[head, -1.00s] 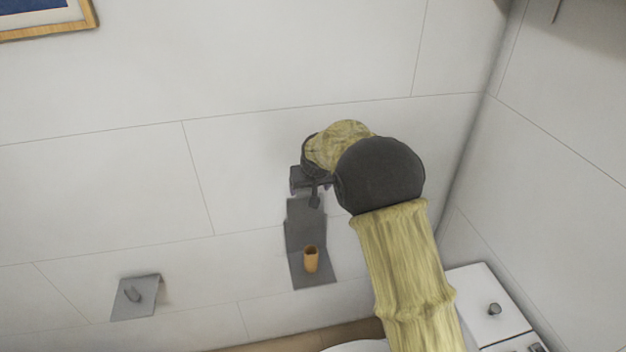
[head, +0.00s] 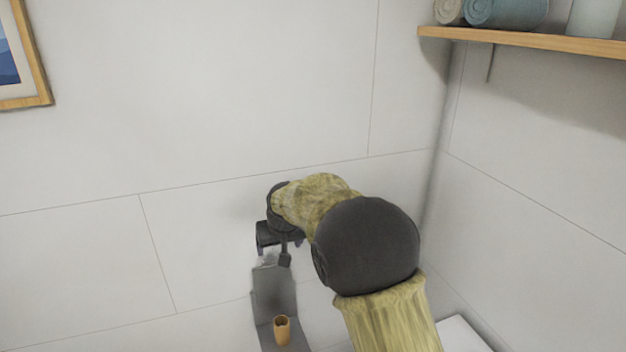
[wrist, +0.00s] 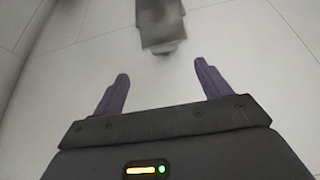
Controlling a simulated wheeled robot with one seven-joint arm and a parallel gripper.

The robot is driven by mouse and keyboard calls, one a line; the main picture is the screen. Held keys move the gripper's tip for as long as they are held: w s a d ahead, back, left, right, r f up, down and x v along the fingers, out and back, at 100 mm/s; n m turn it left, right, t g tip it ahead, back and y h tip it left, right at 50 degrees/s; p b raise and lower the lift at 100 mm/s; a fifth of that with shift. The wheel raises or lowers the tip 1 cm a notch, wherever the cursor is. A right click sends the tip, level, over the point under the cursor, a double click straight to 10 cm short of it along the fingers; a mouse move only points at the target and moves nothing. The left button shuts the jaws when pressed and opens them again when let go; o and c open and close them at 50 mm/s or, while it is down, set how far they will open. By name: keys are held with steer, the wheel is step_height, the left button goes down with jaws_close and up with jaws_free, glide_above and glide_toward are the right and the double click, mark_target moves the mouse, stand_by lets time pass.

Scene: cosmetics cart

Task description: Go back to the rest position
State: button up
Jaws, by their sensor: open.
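My gripper (wrist: 158,85) is open in the wrist view, with two dark purple fingers spread apart and nothing between them. In the head view my gripper (head: 279,245) shows as a dark shape at the end of my yellowish arm, in front of the wall; its fingers are not clear there. Just below it in the picture is a grey wall-mounted holder (head: 272,290). A small orange-brown cup (head: 282,330) stands upright on the holder's lower ledge. In the wrist view a blurred grey shape (wrist: 160,22), probably the holder, lies beyond the fingertips, apart from them.
A wooden shelf (head: 570,43) with rolled towels (head: 507,11) is at the upper right. A framed picture (head: 42,60) hangs at the left. A white surface (head: 465,337) shows at the lower right. The wall left of my arm is clear.

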steer(key=s+d+m, duration=0.2)
steer(key=s+d, duration=0.1)
steer(key=d, duration=0.7)
steer(key=s+d+f+m+g+h, duration=0.1)
steer(key=s+d+f, duration=0.2)
steer(key=s+d, duration=0.6)
steer(key=s+d+f+m+g+h, duration=0.1)
steer(key=s+d+f+m, duration=0.1)
steer(key=s+d, duration=0.8)
steer(key=s+f, duration=0.1)
steer(key=s, duration=0.3)
steer(key=shift+s+d, duration=0.25)
steer(key=shift+s, duration=0.05)
